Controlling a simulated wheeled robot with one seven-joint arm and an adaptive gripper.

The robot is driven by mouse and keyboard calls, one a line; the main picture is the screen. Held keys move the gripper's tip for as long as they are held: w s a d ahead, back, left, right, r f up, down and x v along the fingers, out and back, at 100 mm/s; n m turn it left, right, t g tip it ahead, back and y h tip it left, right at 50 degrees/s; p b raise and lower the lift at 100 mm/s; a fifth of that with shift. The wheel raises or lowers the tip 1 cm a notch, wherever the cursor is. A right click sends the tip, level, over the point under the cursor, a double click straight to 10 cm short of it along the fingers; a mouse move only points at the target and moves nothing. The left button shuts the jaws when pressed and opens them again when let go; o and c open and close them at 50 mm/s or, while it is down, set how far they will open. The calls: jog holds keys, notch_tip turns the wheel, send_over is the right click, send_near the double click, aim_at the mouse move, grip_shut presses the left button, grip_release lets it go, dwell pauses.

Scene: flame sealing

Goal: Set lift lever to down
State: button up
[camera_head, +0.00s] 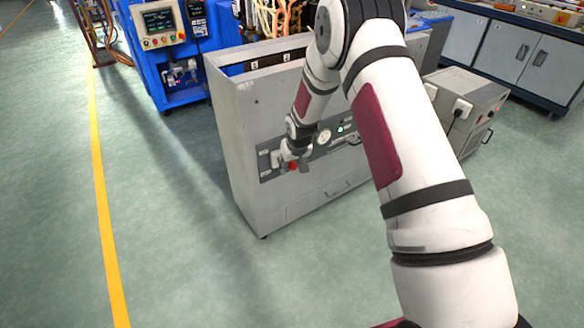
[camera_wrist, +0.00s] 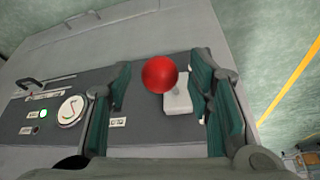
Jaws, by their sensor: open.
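The lift lever (camera_wrist: 160,74) has a round red knob and a light grey base block (camera_wrist: 178,97) on the dark control panel (camera_wrist: 142,132). In the wrist view the knob sits between the two green-padded fingers of my gripper (camera_wrist: 162,92), which are open and spread to either side of it. I cannot tell whether a pad touches the knob. In the head view the red knob (camera_head: 292,166) shows just below my gripper (camera_head: 288,155) at the left end of the panel. The lever's stem is mostly hidden behind the knob.
The panel is on a grey cabinet (camera_head: 237,150). A round gauge (camera_wrist: 71,110), a lit green light (camera_wrist: 43,114) and a slot with a handle (camera_wrist: 40,85) lie beside the lever. A blue machine (camera_head: 172,75) stands behind left. The floor left of the cabinet is clear.

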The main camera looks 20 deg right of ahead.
jog(key=shift+w+f, duration=0.25)
jog(key=shift+f, duration=0.35)
grip_shut()
